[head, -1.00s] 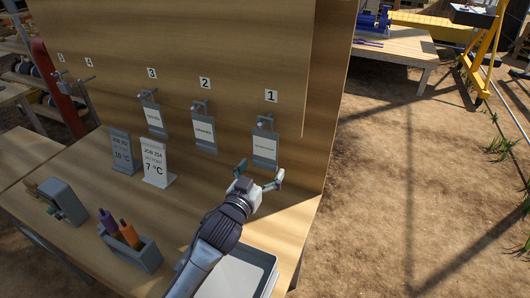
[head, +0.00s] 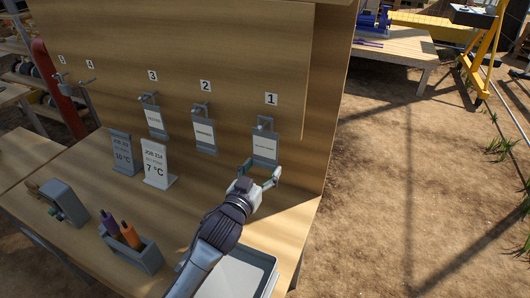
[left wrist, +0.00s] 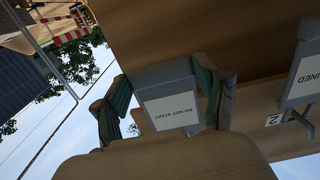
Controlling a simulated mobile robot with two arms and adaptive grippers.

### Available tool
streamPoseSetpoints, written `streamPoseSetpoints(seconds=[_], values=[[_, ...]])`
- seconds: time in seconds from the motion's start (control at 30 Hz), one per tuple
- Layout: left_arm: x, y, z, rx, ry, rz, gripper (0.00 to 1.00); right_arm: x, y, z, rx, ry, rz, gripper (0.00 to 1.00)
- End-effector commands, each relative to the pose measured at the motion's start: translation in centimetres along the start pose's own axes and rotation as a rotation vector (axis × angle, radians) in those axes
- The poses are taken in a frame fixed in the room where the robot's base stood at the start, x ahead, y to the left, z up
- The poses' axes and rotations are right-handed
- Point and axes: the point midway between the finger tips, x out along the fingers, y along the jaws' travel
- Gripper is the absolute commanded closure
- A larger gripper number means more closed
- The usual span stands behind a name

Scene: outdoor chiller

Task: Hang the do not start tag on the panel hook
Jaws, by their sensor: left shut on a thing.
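The do not start tag (head: 265,147) is a grey plate with a white label. It hangs at the hook (head: 265,122) under number 1 on the wooden panel (head: 225,45). My left gripper (head: 262,170) is shut on the lower part of this tag, with one finger at each side edge. In the left wrist view the tag (left wrist: 170,108) stands between the two green-padded fingers of the gripper (left wrist: 162,76), its label upside down. My right gripper is not in view.
Similar tags hang at number 2 (head: 204,137) and number 3 (head: 154,121). The hooks further left look empty. Two job signs, one white (head: 157,165), stand on the bench. A marker holder (head: 135,252) and a pale tray (head: 248,276) lie nearer.

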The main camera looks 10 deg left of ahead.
Motion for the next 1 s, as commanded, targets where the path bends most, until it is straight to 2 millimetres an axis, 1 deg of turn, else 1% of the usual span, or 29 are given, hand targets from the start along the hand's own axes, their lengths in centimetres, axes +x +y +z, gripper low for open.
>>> streamPoseSetpoints(seconds=[0.03, 0.13, 0.33, 1.0], values=[[0.0, 0.0, -0.5, -0.001, 0.000, 0.000, 0.97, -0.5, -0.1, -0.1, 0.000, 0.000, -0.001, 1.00], [0.0, 0.0, -0.8, 0.000, 0.000, 0.000, 0.97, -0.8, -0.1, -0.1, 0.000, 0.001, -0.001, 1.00], [-0.3, 0.0, -0.8, 0.000, -0.001, 0.000, 0.97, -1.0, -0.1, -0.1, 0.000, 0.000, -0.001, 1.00], [-4.3, 0.0, -0.8, -0.001, 0.000, 0.000, 0.97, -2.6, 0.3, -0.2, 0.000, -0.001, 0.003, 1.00]])
